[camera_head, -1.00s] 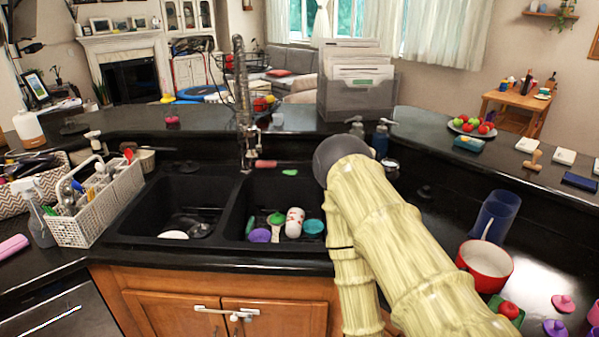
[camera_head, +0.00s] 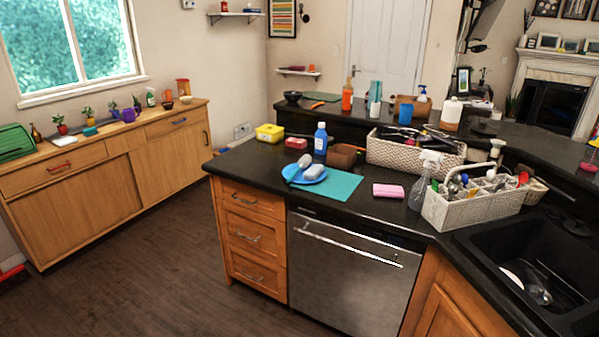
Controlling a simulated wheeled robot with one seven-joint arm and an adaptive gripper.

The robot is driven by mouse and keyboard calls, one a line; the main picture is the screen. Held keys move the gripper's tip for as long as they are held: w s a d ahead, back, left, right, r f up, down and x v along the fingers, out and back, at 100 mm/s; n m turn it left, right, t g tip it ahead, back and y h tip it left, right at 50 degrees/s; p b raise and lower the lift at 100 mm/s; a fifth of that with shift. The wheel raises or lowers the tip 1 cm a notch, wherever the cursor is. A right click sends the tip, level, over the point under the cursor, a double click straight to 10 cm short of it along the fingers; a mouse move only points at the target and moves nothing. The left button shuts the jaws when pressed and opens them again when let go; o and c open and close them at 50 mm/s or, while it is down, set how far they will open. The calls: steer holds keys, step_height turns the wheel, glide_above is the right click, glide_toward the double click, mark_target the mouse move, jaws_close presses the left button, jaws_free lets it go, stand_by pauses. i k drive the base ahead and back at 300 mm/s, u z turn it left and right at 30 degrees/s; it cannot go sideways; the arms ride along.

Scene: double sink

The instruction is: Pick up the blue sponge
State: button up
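My gripper and arm are not in view. A pink block (camera_head: 388,190) lies on the black counter, right of a teal mat (camera_head: 345,187).
A white caddy (camera_head: 470,208) and spray bottle (camera_head: 424,180) stand beside the black sink (camera_head: 470,243). A patterned basket (camera_head: 405,153), blue bottle (camera_head: 320,139) and yellow box (camera_head: 269,132) stand on the counter. The wood floor (camera_head: 150,265) between sideboard and counter is clear.

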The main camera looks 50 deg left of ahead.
mark_target(313, 173)
steer(key=u, duration=1.6)
steer(key=k, duration=0.6)
steer(key=u, duration=0.7)
steer(key=i, duration=0.75)
steer(key=u, duration=0.7)
steer(key=i, duration=0.95)
steer(key=z, duration=0.3)
